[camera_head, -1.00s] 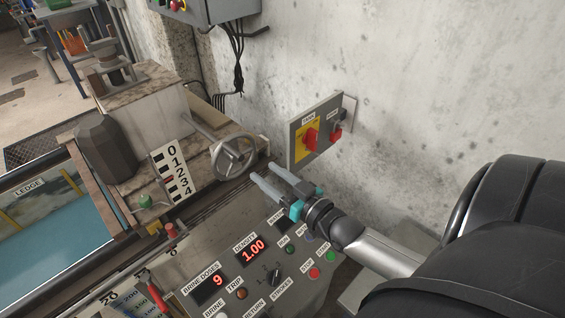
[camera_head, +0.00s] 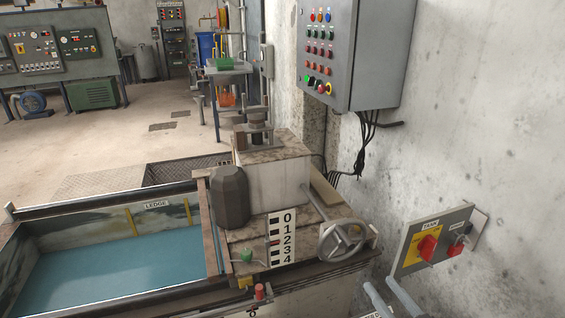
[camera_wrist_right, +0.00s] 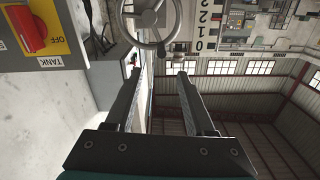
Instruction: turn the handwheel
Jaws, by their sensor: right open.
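The grey spoked handwheel (camera_head: 343,240) sits on a shaft at the right end of the stone-topped housing (camera_head: 272,185). In the right wrist view the handwheel (camera_wrist_right: 150,18) shows at the top, ahead of the fingers. My right gripper (camera_wrist_right: 158,78) is open and empty, apart from the wheel. In the head view only the fingertips of my right gripper (camera_head: 388,298) show at the bottom edge, below and right of the wheel. My left gripper is not in view.
A grey switch panel (camera_head: 433,240) with red TANK knob stands on the wall right of the wheel. A control cabinet (camera_head: 355,50) hangs above, with cables below. A tank of blue liquid (camera_head: 120,255) lies left. The concrete wall bounds the right side.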

